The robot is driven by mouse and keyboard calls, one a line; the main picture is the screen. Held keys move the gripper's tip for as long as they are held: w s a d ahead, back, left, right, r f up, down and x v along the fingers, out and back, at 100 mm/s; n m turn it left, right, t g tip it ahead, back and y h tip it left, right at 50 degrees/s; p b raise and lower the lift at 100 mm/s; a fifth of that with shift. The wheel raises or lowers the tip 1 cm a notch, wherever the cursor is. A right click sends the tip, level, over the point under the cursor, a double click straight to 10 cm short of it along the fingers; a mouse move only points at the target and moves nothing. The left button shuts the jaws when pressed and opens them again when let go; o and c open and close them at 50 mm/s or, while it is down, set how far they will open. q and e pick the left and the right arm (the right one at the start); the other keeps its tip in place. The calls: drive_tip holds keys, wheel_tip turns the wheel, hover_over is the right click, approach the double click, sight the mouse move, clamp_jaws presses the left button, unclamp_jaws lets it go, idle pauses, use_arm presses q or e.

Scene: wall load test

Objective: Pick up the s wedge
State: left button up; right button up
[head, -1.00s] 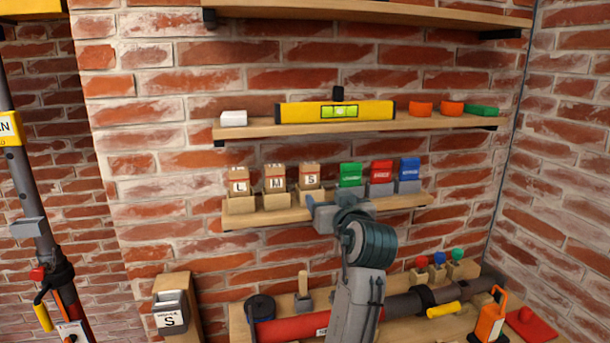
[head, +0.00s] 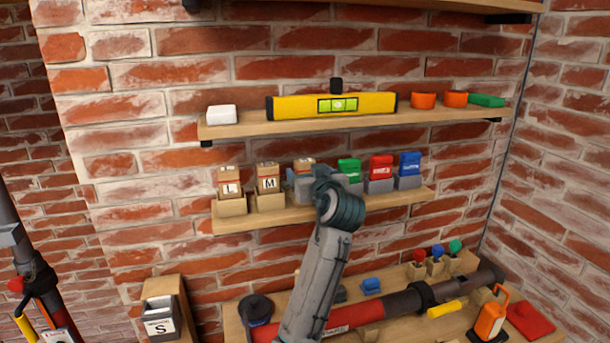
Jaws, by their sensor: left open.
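The S wedge is a tan block (head: 304,163) on the middle shelf, right of the M wedge (head: 267,178) and the L wedge (head: 229,182). Only its top edge shows; its letter and holder are hidden behind my left gripper. My left gripper (head: 304,186) is open, directly in front of the S wedge in this view. I cannot tell whether its fingers are around the wedge or short of it. My right gripper is not in view.
Green (head: 348,170), red (head: 380,167) and blue (head: 409,163) pieces stand in grey holders to the right. The upper shelf carries a yellow level (head: 365,104). A bin labelled S (head: 161,314) is at lower left. A red tube (head: 355,315) lies below.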

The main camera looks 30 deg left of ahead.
sight(307, 171)
use_arm(q)
drive_tip(key=p+x, duration=0.2)
drive_tip(key=x, duration=0.1)
drive_tip(key=shift+a+r, duration=0.15)
drive_tip(key=shift+a, duration=0.1)
drive_tip(key=shift+w+a+f, duration=0.2)
drive_tip(key=shift+a+f, duration=0.05)
drive_tip(key=shift+a, duration=0.2)
drive_tip(key=shift+w+d, duration=0.1)
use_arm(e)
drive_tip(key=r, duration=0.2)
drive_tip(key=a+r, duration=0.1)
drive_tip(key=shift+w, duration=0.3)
use_arm(q)
drive_tip(key=c, duration=1.1)
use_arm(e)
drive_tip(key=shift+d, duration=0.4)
